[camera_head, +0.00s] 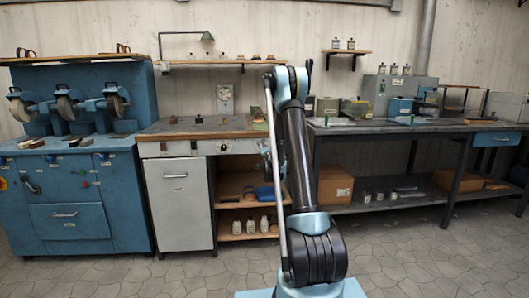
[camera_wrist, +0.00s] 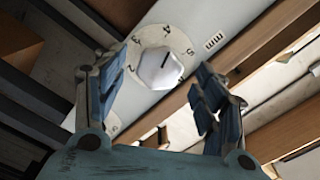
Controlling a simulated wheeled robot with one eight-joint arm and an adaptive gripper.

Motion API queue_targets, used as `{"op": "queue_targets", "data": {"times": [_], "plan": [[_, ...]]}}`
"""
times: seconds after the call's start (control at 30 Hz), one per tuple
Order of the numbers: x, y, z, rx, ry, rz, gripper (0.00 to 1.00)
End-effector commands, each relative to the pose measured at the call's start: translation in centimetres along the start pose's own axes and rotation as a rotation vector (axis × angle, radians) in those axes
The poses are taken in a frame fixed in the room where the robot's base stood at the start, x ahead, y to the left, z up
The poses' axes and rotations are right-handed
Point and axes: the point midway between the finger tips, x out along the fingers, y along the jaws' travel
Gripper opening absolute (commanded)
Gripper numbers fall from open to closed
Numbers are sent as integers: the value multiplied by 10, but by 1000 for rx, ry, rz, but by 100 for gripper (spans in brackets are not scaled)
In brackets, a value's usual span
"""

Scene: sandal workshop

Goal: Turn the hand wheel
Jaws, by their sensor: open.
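In the wrist view, a white faceted knob (camera_wrist: 160,68) sits on a round pale dial plate (camera_wrist: 180,43) with numbers and tick marks. It is the only wheel-like part in that view. The plate is on a pale front panel with "mm" printed beside it. My gripper (camera_wrist: 160,82) is open, with one blue-padded finger on each side of the knob in the picture. Gaps show between the pads and the knob; I cannot tell how far the fingertips reach along it. In the head view my gripper (camera_head: 265,149) is at the middle bench's front, mostly hidden by my arm.
The middle bench (camera_head: 190,128) has a drawer panel, a pale cabinet door (camera_head: 174,190) and open shelves with white bottles (camera_head: 250,226). A blue grinding machine (camera_head: 75,190) stands left. A dark workbench (camera_head: 420,127) stands right. The tiled floor in front is clear.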

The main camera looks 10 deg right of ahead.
Motion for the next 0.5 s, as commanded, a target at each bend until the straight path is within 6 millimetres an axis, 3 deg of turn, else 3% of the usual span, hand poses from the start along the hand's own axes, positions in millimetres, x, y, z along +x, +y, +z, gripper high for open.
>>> {"op": "queue_targets", "data": {"times": [0.3, 0.5], "plan": [[-63, 0, 1, -1, -2, -1, 65], [-88, 1, 2, -2, -3, -2, 65]]}}
